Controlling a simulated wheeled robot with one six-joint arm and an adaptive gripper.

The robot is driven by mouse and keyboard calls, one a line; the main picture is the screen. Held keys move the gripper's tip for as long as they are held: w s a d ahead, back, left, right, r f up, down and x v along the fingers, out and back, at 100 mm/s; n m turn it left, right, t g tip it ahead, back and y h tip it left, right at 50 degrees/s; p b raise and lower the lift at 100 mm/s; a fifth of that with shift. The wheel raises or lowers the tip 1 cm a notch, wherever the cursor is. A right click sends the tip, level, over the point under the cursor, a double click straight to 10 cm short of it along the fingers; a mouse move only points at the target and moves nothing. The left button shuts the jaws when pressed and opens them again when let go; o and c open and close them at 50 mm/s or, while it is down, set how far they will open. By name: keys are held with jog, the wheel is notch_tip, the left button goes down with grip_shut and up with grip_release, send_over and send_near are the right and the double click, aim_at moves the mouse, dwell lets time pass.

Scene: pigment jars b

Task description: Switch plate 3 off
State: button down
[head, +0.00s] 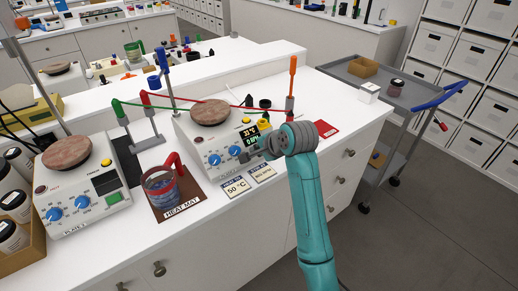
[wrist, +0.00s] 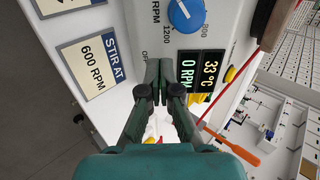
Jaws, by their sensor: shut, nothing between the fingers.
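A white hot plate (head: 190,127) with a round brown top (head: 210,112) stands mid-bench. Two blue knobs (head: 214,160) and a lit display (head: 251,136) are on its front; I cannot read a plate number on it. In the wrist view the display (wrist: 198,75) reads 33 °C and 0 RPM, and a blue knob (wrist: 186,14) shows. My gripper (head: 248,153) is shut and empty, close in front of the panel below the display. In the wrist view its fingertips (wrist: 161,88) are beside part of an "OFF" marking. The fingers hide the panel there, and I cannot see the switch or tell contact.
Another hot plate (head: 88,205), labelled PLATE 2, stands left with a green switch (head: 114,197). A glass mug (head: 160,187) on a brown heat mat, two cards (head: 235,187) and red and green rods on stands are close by. A grey trolley (head: 395,92) stands right.

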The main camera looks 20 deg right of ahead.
jog(key=shift+w+a+f, duration=0.15)
jog(key=shift+w+f, duration=0.2)
dwell(0.4)
jog(key=v, duration=1.5)
jog(key=shift+s+r, duration=0.25)
jog(key=shift+r, duration=0.05)
